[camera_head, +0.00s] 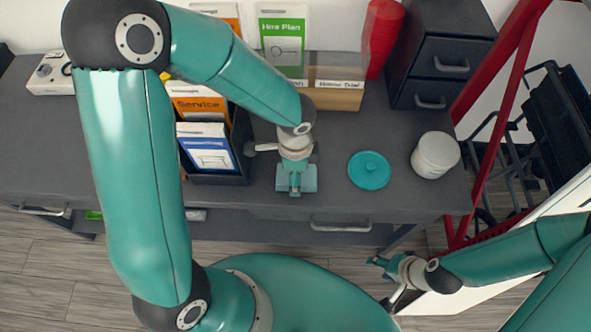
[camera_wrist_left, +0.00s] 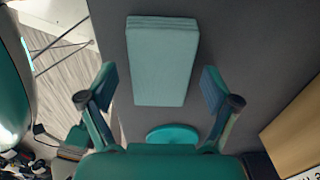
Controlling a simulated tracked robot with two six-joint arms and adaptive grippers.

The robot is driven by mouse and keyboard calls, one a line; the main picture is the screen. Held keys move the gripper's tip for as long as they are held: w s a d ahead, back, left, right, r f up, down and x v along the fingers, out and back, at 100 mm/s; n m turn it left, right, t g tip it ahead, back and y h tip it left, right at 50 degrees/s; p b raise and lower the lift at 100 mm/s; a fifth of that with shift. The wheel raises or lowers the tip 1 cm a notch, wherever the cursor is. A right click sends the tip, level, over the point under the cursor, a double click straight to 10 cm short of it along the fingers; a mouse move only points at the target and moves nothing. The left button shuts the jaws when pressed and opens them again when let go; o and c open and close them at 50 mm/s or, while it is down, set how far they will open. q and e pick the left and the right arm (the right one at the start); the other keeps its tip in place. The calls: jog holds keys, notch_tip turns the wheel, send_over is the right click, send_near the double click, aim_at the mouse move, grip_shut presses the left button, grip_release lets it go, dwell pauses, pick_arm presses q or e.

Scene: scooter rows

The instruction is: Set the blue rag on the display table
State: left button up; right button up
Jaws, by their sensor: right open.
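A folded, pale blue-green cloth, the likely blue rag (camera_wrist_left: 162,60), lies flat on a dark grey table top (camera_wrist_left: 225,30) in the left wrist view. In the head view the rag (camera_head: 310,180) is partly hidden under my left gripper (camera_head: 295,182). In the left wrist view my left gripper (camera_wrist_left: 160,85) is open, with its fingers apart on either side of the rag's near end. They do not visibly touch it. The dark grey table (camera_head: 345,200) may be the display table; I cannot be sure. My right gripper (camera_head: 381,281) is open and empty, in front of the table edge.
A teal round lid (camera_head: 370,170) and a white tub (camera_head: 435,155) stand right of the rag. A dark file holder (camera_head: 220,178) with booklets stands left. A dark drawer unit (camera_head: 440,50) and red cups (camera_head: 382,35) are behind. A red frame (camera_head: 485,150) borders the right.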

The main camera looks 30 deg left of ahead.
pick_arm(q)
jog(key=shift+r, duration=0.15)
notch_tip(320, 180, up, 12)
jog(key=p, duration=0.2)
pick_arm(e)
notch_tip(320, 180, up, 2)
jog(key=shift+r, duration=0.1)
dwell(0.6)
